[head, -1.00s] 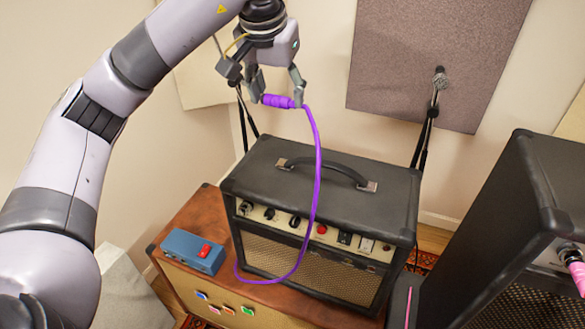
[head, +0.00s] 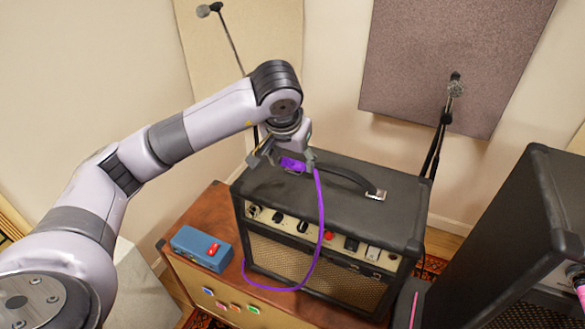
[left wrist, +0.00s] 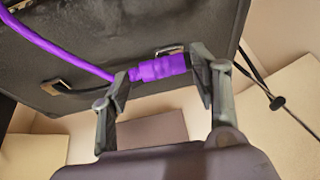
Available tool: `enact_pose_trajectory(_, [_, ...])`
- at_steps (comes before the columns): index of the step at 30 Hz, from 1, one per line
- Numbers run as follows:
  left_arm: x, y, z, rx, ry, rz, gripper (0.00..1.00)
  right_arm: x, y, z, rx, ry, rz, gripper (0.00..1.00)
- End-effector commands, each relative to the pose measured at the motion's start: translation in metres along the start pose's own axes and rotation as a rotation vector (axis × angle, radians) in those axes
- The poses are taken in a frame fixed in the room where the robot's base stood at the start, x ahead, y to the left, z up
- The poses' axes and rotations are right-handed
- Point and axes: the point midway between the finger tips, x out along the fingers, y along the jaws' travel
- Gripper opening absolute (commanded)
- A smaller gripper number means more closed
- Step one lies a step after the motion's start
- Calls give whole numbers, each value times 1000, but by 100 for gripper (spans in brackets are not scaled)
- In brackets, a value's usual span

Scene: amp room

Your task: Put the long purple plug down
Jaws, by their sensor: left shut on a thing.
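The long purple plug (head: 293,164) is held in my left gripper (head: 287,162), just over the back left part of the black amp's top (head: 290,196). I cannot tell whether it touches the top. In the left wrist view the plug (left wrist: 163,68) lies between the two fingertips of my left gripper (left wrist: 160,78), which is shut on it. Its purple cable (head: 319,225) hangs down the amp's front and curves left along the wooden cabinet. My right gripper is not in view.
The amp's carry handle (head: 345,175) is right beside the gripper. A blue pedal with a red switch (head: 202,248) sits on the brown cabinet (head: 190,222) left of the amp. A second black amp (head: 515,230) with a pink plug (head: 581,287) stands at right. Microphone stands (head: 440,125) are behind.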

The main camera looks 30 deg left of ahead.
Motion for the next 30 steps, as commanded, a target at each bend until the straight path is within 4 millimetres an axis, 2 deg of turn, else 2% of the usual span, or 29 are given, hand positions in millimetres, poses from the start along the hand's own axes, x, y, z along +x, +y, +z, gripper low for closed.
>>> enact_pose_trajectory(12, [40,3,17,1,-1,-1,19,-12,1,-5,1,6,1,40])
enact_pose_trajectory(28, [48,3,20,1,0,0,19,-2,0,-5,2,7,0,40])
enact_pose_trajectory(29, [47,3,20,1,0,0,58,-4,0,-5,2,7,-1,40])
enact_pose_trajectory(30, [46,3,20,1,0,0,60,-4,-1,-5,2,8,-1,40])
